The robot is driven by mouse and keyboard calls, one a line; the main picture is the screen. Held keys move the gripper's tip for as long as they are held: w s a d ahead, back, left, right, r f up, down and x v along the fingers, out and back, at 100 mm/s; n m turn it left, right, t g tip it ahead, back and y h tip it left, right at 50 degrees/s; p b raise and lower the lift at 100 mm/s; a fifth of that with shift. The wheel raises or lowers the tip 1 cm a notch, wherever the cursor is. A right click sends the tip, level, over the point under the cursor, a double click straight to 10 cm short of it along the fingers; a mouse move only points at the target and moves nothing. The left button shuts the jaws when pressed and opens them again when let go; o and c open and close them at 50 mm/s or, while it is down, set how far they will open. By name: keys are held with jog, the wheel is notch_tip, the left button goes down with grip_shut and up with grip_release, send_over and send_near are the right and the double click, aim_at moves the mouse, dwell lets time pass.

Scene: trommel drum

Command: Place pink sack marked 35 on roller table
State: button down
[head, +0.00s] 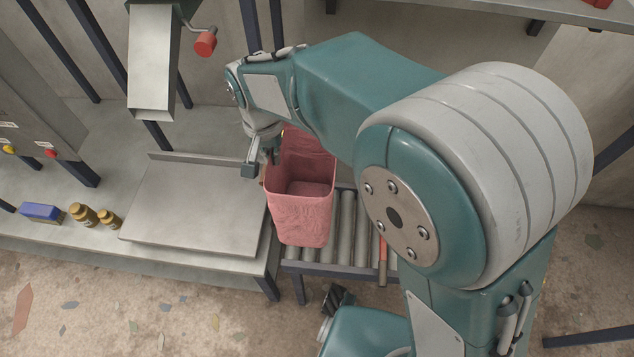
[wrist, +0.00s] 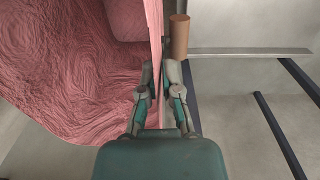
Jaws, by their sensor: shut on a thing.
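The pink sack (head: 303,217) is open-topped and upright in the head view, over the left end of the roller table (head: 347,222). I cannot tell whether its base touches the rollers. No number shows on the faces I see. My gripper (head: 262,165) is shut on the sack's left rim. In the wrist view the fingers of my gripper (wrist: 158,95) pinch the thin wall of the pink sack (wrist: 70,70), with the sack's inside on the left. Part of the roller table is hidden behind the sack and my arm.
A flat metal plate (head: 195,208) lies on the bench left of the sack. Brown jars (head: 84,216) and a blue box (head: 42,212) stand further left. A metal chute (head: 153,65) and a red-knobbed lever (head: 205,43) hang above. An orange-handled bar (head: 382,258) is at the rollers.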

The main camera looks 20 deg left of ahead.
jog(key=w+d+f, duration=0.4)
jog(key=d+f, duration=0.3)
jog(key=f, duration=0.3)
jog(key=shift+w+f, duration=0.2)
jog(key=shift+w, duration=0.15)
jog(key=c, duration=0.8)
grip_release()
notch_tip(320, 180, up, 12)
jog(key=shift+a, duration=0.15)
jog(key=shift+r, duration=0.1)
